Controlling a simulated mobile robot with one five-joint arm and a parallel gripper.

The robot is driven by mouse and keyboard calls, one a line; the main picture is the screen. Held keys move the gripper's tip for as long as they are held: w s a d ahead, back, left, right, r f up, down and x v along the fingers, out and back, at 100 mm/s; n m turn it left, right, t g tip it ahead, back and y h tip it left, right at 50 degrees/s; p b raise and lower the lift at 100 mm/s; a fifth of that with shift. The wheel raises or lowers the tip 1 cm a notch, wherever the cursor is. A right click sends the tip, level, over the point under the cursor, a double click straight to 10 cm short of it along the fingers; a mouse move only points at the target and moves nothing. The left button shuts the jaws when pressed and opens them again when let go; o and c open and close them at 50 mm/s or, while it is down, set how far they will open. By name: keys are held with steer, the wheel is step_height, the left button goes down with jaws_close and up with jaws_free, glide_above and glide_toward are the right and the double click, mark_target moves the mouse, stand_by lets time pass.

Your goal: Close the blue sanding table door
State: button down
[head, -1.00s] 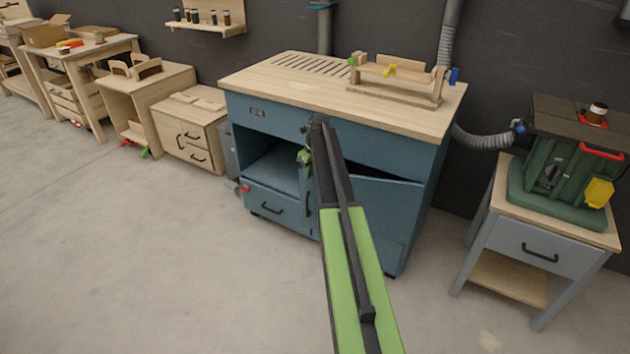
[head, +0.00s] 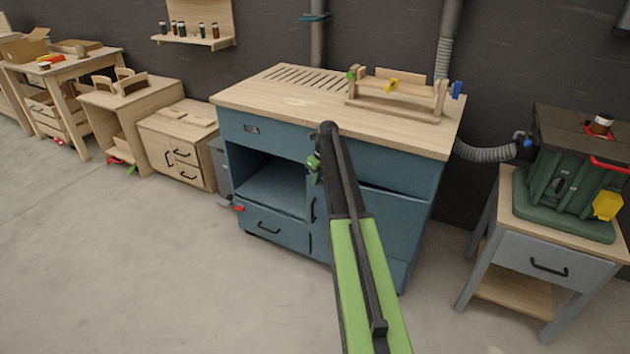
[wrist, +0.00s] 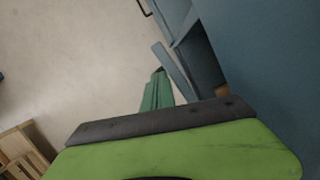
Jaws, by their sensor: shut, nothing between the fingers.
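The blue sanding table (head: 268,133) stands against the wall with a pale wooden top. Its door (head: 398,222) is on the right side of the front, partly hidden behind my arm, with a dark handle (head: 313,210) near its left edge. A thin dark gap shows along the door's top edge, so it looks slightly ajar. My gripper (head: 315,163), with green fingers, is shut and empty in front of the cabinet, by the door's upper left. In the wrist view the green fingers (wrist: 157,93) are beside a blue panel edge (wrist: 175,72); I cannot tell whether they touch.
Left of the door is an open shelf bay (head: 272,188) above a drawer (head: 270,225). A wooden drawer cabinet (head: 180,145) stands to the left. A grey stand (head: 545,250) with a green machine (head: 570,190) is on the right. The floor in front is clear.

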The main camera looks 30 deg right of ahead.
steer(key=s+a+r+p, duration=0.4)
steer(key=a+r+p, duration=0.1)
steer(key=r+p, duration=0.4)
steer(key=shift+r+p, duration=0.4)
